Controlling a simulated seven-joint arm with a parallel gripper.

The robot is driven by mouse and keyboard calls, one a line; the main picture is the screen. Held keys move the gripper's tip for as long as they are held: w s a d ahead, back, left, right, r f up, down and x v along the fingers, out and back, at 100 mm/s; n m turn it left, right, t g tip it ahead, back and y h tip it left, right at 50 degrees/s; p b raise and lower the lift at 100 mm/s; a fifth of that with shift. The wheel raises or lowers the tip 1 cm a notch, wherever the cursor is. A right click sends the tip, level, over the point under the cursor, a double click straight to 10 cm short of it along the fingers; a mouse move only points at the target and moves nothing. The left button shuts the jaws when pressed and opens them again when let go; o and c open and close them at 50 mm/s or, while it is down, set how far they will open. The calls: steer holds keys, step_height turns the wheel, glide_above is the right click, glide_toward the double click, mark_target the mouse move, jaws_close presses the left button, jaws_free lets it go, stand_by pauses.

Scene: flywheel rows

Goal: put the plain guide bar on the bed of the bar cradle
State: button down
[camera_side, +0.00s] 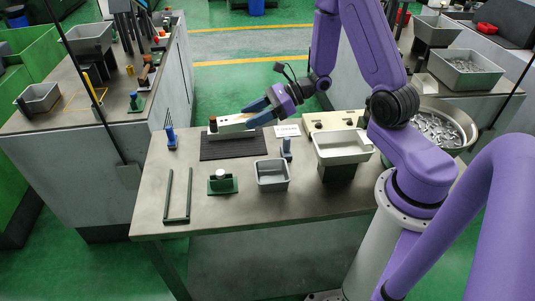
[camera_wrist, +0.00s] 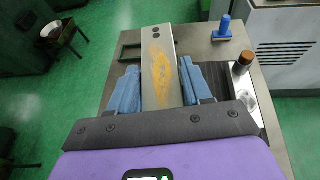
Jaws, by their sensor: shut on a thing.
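The guide bar (camera_wrist: 160,65) is a flat grey metal bar with an orange-brown patch and two dark holes near its far end. It lies lengthwise between the blue fingers of my gripper (camera_wrist: 161,88), which is shut on it. In the side view my gripper (camera_side: 250,119) holds the bar (camera_side: 236,121) level over the black ribbed mat (camera_side: 234,147); I cannot tell whether they touch. A dark green U-shaped frame with two rails (camera_side: 188,193), which looks like the bar cradle, lies empty at the table's front left. Part of it shows beyond the bar in the wrist view (camera_wrist: 129,47).
A brown-topped cylinder (camera_wrist: 243,63) stands on a metal plate close beside the bar. A blue post (camera_side: 171,138) stands at back left. A green block with a white knob (camera_side: 222,182), a small grey bin (camera_side: 272,184) and a larger bin (camera_side: 342,155) stand right of the frame.

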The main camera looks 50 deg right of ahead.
mark_target(240, 148)
steer(key=shift+s+a+r, duration=0.15)
steer(key=shift+s+r, duration=0.1)
steer(key=shift+s, duration=0.2)
steer(key=w+d+f+m+t+h, duration=0.2)
steer(key=w+f, duration=0.4)
steer(key=w, duration=0.4)
steer(key=shift+d+m, duration=0.3)
steer(key=shift+d, duration=0.25)
steer(key=shift+f, duration=0.1)
steer(key=shift+f, duration=4.7)
steer(key=shift+f, duration=0.15)
steer(key=shift+c, duration=2.4)
jaws_free()
steer(key=shift+s+f, duration=0.1)
